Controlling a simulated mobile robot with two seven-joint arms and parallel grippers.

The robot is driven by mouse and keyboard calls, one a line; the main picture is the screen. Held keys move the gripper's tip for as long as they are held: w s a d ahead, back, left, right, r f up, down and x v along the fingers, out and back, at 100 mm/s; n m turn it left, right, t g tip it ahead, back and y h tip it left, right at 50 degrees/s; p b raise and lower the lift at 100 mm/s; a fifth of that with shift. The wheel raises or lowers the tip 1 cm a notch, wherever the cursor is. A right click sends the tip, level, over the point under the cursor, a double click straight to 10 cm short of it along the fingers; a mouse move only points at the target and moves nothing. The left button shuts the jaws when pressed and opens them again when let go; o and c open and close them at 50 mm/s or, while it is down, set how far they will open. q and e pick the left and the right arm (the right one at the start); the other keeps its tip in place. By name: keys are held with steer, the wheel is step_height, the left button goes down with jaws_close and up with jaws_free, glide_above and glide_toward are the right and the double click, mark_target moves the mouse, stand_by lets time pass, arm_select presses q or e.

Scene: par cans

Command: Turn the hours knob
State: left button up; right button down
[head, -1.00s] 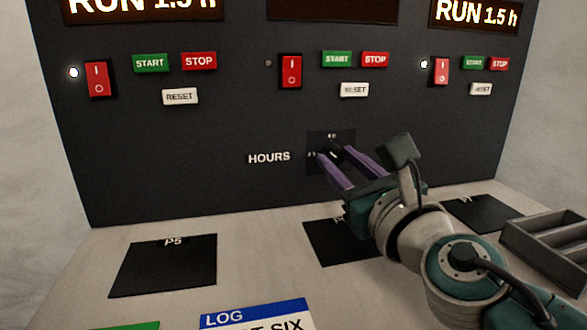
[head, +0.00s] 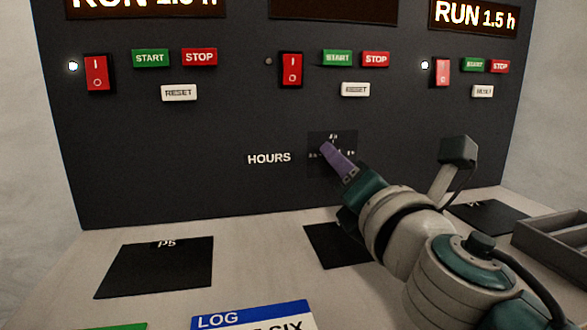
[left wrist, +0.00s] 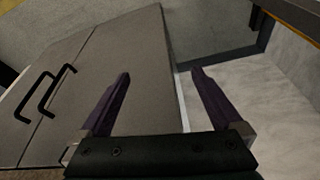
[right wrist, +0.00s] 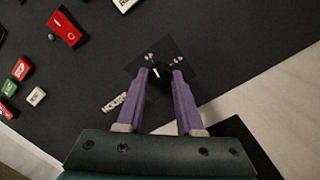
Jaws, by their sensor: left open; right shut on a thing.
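The hours knob is a small dark knob with a white pointer line, on a black square dial plate (head: 345,140) right of the HOURS label (head: 269,158). In the right wrist view the knob (right wrist: 157,72) sits between the purple fingertips of my right gripper (right wrist: 160,78), which is shut on it. In the head view the right gripper (head: 326,150) covers the knob, so its pointing direction is hidden there. My left gripper (left wrist: 163,80) is open and empty, off by a grey cabinet front, and is not in the head view.
Above the dial are red rocker switches (head: 292,70), START, STOP and RESET buttons, and displays. Below, on the pale counter, lie black squares (head: 155,267) and a blue-topped LOG card (head: 252,314). A grey tray (head: 555,240) stands at the right.

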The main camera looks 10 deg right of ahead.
steer(key=m, duration=0.5)
steer(key=shift+a+h+b, duration=0.1)
steer(key=shift+h+b, duration=0.25)
steer(key=shift+h, duration=0.05)
steer(key=m, duration=0.8)
steer(key=shift+r+m+g+h+p, duration=0.1)
steer(key=shift+m+g+h+p, duration=0.2)
steer(key=shift+g+h, duration=0.1)
steer(key=shift+m+p, duration=0.5)
steer(key=shift+m, duration=1.5)
steer(key=c, duration=0.5)
jaws_free()
steer(key=shift+c, duration=0.2)
steer(key=shift+r, duration=0.1)
